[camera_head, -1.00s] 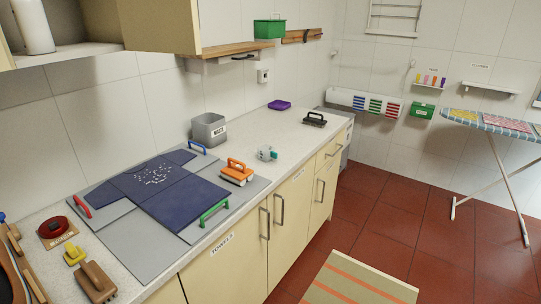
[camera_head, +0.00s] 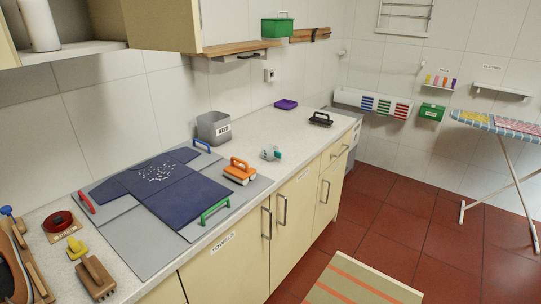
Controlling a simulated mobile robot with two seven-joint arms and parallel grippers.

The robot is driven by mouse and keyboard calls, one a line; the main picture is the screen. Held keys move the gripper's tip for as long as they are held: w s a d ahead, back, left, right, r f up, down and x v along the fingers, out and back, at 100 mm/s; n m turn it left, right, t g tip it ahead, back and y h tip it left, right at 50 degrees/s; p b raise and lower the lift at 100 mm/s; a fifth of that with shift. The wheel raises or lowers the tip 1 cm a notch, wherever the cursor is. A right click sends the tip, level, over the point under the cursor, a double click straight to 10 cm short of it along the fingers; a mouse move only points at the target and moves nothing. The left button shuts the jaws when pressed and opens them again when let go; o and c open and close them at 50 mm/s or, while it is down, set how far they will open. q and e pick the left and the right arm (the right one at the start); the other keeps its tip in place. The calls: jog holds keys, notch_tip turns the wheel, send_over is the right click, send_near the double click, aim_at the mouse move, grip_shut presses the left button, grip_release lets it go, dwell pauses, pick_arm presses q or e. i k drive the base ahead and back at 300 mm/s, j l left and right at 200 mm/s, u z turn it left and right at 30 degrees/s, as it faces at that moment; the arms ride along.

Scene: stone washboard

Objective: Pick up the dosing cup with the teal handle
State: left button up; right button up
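The dosing cup with the teal handle (camera_head: 270,153) is a small pale grey cup on the white countertop. It sits beyond the orange-handled block, towards the front edge of the counter. Its teal handle shows on its right side. Nothing touches it, and its inside cannot be made out. Neither of my grippers shows in the head view.
A grey bin (camera_head: 213,128) stands behind the cup near the wall. An orange-handled block (camera_head: 240,171) sits left of it on the grey board (camera_head: 133,244). A black-handled brush (camera_head: 321,119) and a purple tray (camera_head: 286,104) lie farther back. The counter around the cup is clear.

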aim_at(273, 154)
jog(key=i+l+u, duration=0.15)
jog(key=u, duration=0.8)
jog(key=i+l+u, duration=0.1)
jog(key=l+u, duration=0.5)
jog(key=l, duration=0.25)
jog(key=i+l+u, duration=0.15)
jog(key=l, duration=0.75)
jog(key=l+u, duration=0.15)
jog(key=l, duration=0.7)
